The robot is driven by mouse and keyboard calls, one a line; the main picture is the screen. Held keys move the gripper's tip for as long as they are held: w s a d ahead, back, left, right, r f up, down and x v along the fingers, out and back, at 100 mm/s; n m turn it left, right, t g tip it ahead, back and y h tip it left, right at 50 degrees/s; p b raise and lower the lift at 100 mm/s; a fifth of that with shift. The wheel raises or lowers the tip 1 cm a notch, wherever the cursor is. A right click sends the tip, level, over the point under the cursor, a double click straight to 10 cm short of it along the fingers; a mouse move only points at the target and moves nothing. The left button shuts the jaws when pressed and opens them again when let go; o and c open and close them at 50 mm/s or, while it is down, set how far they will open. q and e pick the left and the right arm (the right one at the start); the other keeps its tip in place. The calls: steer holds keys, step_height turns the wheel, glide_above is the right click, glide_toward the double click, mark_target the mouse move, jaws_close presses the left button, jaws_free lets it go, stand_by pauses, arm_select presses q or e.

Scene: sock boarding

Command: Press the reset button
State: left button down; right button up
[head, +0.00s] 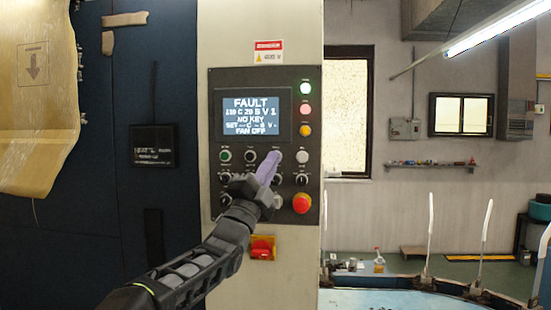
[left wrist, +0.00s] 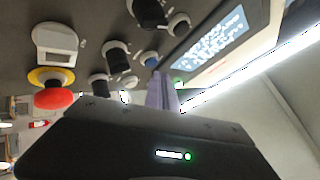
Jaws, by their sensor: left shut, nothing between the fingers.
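Below the screen are rows of small buttons and knobs, with labels too small to read. My left gripper (head: 271,160) has pale purple fingers, shut and empty, pointing up at the upper button row and covering part of it. Touching or apart, I cannot tell. My right gripper is not in view.
A red mushroom button (head: 301,203) sits at the panel's lower right and juts out, close to my left wrist. A white button (head: 302,157) and a green button (head: 225,155) flank the fingers. A red and yellow switch (head: 262,247) is below the panel.

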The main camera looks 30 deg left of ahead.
arm_select(q)
steer(key=shift+w+a, duration=0.15)
steer(key=shift+w, duration=0.25)
steer(key=shift+w+a, duration=0.15)
steer(key=shift+w, duration=0.2)
stand_by(0.7)
steer(key=shift+s+d+b, duration=0.3)
steer(key=shift+s+b, duration=0.45)
steer(key=shift+b, duration=0.4)
